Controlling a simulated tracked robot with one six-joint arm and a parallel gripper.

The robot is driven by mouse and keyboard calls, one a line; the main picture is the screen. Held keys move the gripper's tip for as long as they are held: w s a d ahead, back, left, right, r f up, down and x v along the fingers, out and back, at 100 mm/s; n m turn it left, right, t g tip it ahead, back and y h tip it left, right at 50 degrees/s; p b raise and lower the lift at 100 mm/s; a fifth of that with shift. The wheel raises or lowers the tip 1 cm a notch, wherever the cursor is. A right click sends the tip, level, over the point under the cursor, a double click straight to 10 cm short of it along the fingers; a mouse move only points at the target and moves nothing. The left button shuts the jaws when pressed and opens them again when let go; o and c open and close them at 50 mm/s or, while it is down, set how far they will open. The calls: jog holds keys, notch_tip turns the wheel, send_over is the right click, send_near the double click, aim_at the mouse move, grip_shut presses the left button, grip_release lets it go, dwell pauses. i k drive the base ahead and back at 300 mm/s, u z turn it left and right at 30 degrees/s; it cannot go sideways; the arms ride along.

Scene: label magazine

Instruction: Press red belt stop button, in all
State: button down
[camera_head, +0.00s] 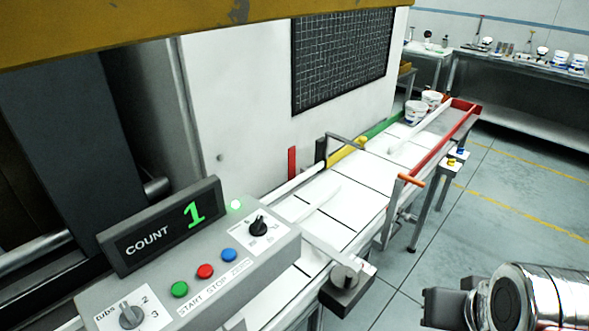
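The red stop button (205,271) sits on the sloped grey control panel (255,264) at the lower left, between a green button (180,289) and a blue button (229,255). A label strip (215,287) below them reads START, STOP and a third word that is hard to read. Nothing covers the red button. Part of my silver arm shows at the lower right, with dark blocks beside it that may be my gripper (446,306). They are well to the right of the panel. I cannot make out the fingertips or anything held.
A display (165,228) above the buttons reads COUNT 1, near a lit green lamp (236,205). A white-topped belt (345,205) runs back to white tubs (416,112) by a red-edged tray. A dark block (346,290) juts out right of the panel.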

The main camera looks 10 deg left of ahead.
aim_at(205, 271)
jog(key=u, duration=1.85)
